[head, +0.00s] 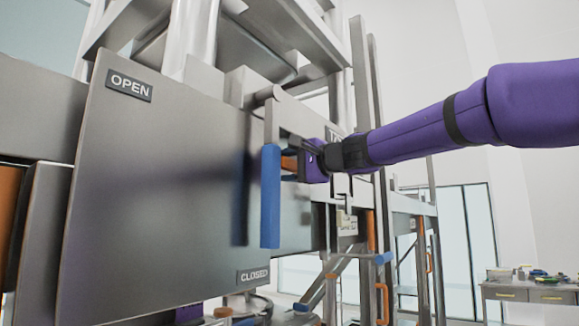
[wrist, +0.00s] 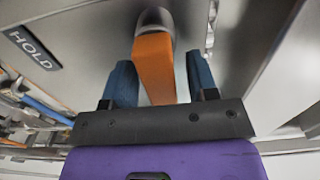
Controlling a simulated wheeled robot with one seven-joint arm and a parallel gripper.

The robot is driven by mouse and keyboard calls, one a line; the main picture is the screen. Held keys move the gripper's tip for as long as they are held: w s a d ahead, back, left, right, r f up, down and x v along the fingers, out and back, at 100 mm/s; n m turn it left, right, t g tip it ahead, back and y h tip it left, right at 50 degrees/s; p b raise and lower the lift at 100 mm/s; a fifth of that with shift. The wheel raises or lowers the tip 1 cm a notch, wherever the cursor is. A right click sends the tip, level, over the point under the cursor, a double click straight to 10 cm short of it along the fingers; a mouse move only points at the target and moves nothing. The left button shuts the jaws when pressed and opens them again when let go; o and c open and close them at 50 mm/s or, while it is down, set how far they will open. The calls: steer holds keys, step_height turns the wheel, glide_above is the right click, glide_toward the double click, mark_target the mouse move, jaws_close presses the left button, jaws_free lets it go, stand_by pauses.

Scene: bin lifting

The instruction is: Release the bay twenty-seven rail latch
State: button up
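An orange latch handle (wrist: 155,68) on a rounded metal pivot fills the middle of the wrist view. In the head view only a small part of the orange handle (head: 289,163) shows, behind the blue lever. My gripper (wrist: 161,80) has its blue fingers on either side of the orange handle. A narrow gap shows at the right finger; contact at the left finger is unclear. A HOLD label (wrist: 33,48) is on the panel at left in the wrist view. In the head view my gripper (head: 296,165) is partly hidden by the lever. No bay number is readable.
A blue-gripped lever (head: 270,195) hangs close in front of my gripper. A large grey panel (head: 150,190) carries OPEN (head: 129,85) and CLOSED (head: 253,275) labels. Metal frame posts stand behind. A side table (head: 530,292) with small items is far right.

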steer(key=shift+d, duration=0.1)
steer(key=v, duration=1)
steer(key=shift+s+d, duration=0.2)
steer(key=shift+s, duration=0.05)
steer(key=s+d+f+n+g+h, duration=0.2)
steer(key=s+d+f+h, duration=0.2)
steer(key=s+f, duration=0.6)
steer(key=s+d+f+n+g+h, duration=0.2)
steer(key=s+d+f+h, duration=0.3)
steer(key=f, duration=0.9)
steer(key=s+d+f+n+g+h, duration=0.1)
steer(key=s+d+f+n+h, duration=0.2)
steer(key=s+d+f, duration=0.6)
steer(key=s+f+h, duration=0.2)
steer(key=s+f, duration=0.1)
steer(key=s, duration=0.3)
steer(key=shift+d+f+g, duration=0.15)
steer(key=shift+d+g, duration=0.25)
steer(key=shift+w, duration=0.1)
